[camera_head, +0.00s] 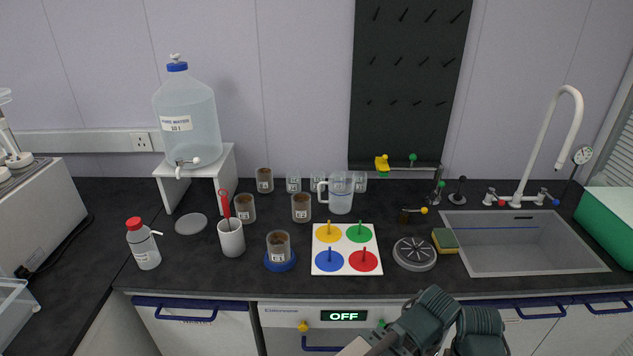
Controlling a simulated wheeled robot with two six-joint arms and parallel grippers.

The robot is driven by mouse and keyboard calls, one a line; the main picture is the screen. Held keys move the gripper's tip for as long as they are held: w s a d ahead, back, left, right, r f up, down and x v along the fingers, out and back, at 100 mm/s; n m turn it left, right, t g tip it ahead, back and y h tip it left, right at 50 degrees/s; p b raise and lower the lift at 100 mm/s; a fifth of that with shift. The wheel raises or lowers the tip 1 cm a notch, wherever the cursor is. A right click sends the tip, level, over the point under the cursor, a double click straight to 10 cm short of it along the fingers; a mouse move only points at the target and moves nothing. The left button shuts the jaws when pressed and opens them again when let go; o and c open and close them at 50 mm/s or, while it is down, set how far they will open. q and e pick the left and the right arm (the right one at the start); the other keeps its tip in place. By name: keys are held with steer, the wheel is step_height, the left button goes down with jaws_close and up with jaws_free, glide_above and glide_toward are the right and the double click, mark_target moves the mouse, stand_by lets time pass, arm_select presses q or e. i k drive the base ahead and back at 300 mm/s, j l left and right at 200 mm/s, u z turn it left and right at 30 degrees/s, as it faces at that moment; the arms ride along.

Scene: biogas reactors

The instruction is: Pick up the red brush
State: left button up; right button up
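The red brush (225,204) stands in a white cup (231,241) on the dark counter, left of centre. Its red handle with a looped top sticks up and leans slightly left. Its lower end is hidden inside the cup. Part of my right arm, with dark green covers, shows at the bottom edge, right of centre and well away from the brush. The fingers of my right gripper do not show. My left gripper is not in view.
Near the cup are a spray bottle (145,247), a grey disc (191,224), brown-filled jars (245,208) and a jar on a blue base (280,262). A water tank (188,115) stands on a white stand behind. The sink (525,245) is at right.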

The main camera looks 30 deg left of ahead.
mark_target(224, 200)
steer(key=u, duration=1.75)
